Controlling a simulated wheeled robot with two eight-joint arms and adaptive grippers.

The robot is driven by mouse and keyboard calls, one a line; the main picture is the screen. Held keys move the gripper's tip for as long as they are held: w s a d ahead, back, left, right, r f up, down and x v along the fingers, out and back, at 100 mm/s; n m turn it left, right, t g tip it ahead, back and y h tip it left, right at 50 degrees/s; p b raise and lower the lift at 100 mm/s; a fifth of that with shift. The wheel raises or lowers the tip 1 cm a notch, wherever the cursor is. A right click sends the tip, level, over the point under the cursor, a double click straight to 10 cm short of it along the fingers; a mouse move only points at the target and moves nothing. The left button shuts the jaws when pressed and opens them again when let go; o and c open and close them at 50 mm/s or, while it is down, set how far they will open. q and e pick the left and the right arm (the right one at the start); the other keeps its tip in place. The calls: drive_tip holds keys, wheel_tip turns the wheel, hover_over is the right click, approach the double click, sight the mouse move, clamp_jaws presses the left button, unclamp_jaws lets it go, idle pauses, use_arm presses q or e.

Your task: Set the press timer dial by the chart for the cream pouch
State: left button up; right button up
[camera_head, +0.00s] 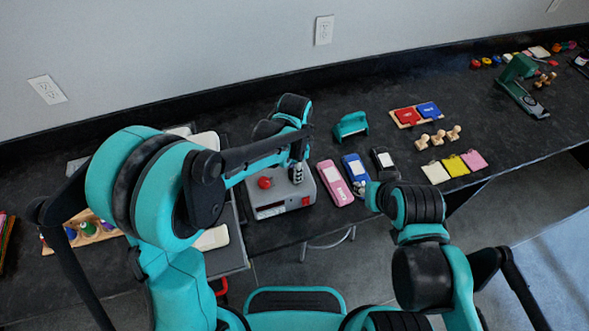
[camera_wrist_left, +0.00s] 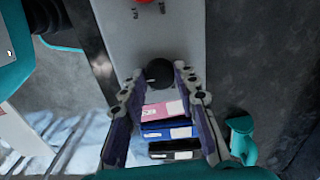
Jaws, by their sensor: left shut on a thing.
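The press timer is a grey box (camera_head: 268,206) with a red knob-like button (camera_head: 265,183) on top, standing on the black bench. In the left wrist view its pale panel (camera_wrist_left: 181,35) carries printed numbers and a round black dial (camera_wrist_left: 159,73). My left gripper (camera_head: 298,173) is over the box's right side and shut on the dial, which sits between its fingertips (camera_wrist_left: 160,78). The dial's pointer cannot be made out. A cream flat piece (camera_head: 212,238) lies left of the box; I cannot tell if it is the pouch. My right gripper (camera_head: 360,188) is near the bench's front edge, its jaws unclear.
Pink (camera_head: 335,183), blue (camera_head: 353,165) and black (camera_head: 384,160) labelled items lie right of the box. Behind are a teal tool (camera_head: 351,125) and a tray with red and blue pouches (camera_head: 402,117). Coloured cards (camera_head: 455,167) lie at the front edge.

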use_arm(q)
drive_tip(key=shift+m, duration=0.4)
drive_tip(key=o, duration=1.2)
drive_tip(key=shift+c, duration=0.2)
wheel_tip(320, 180, up, 12)
drive_tip(key=shift+f, duration=0.1)
